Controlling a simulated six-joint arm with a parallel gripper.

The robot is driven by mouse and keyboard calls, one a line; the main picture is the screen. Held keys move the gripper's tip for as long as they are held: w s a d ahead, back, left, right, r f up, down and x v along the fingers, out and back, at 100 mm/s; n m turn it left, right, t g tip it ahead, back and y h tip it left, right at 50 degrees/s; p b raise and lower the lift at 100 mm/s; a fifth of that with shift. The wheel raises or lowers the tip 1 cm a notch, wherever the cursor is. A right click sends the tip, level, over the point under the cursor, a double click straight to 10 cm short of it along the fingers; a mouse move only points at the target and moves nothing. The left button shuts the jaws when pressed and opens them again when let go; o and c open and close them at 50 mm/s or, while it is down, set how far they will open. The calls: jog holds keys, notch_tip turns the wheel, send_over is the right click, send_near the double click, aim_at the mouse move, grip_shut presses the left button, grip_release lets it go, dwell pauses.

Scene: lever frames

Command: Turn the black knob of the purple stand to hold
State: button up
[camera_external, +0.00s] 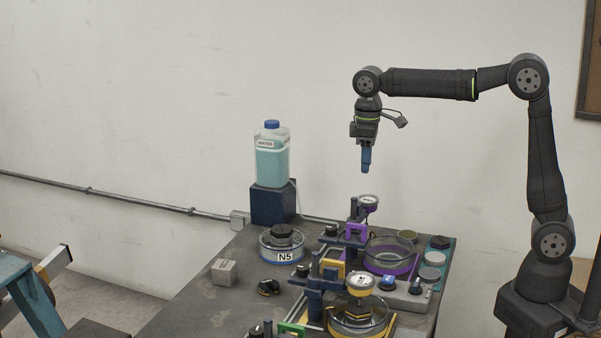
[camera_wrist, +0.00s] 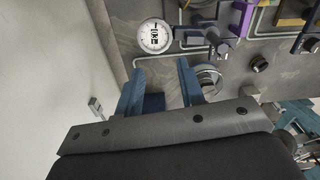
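The purple stand has a purple clamp block (camera_external: 356,230), a round white gauge (camera_external: 368,202) on top and a purple ring base (camera_external: 405,268) under a glass dish. A small black knob (camera_external: 331,229) sits at the left end of its clamp. In the wrist view, a purple block (camera_wrist: 243,19) shows at the top right, and a white gauge (camera_wrist: 154,36) at the top middle. My gripper (camera_external: 366,168) hangs pointing down above the stand, touching nothing. Its blue fingers (camera_wrist: 160,88) are apart and empty in the wrist view. The knob's pointer and markings are too small to read.
A dish marked N5 (camera_external: 284,257), a grey cube (camera_external: 224,272) and a water bottle (camera_external: 272,158) on a dark block stand left.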

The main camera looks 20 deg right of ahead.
aim_at(331, 227)
jog(key=s+a+r+n, duration=0.2)
jog(key=s+a+n, duration=0.1)
jog(key=a+n, duration=0.4)
jog(key=s+a+r+n, duration=0.25)
jog(key=a+n, duration=0.35)
jog(key=n, duration=0.3)
jog(key=f, duration=1.7)
jog(key=shift+s+f, duration=0.25)
jog(key=shift+s, duration=0.05)
jog(key=shift+c, duration=0.4)
jog(key=c, duration=0.6)
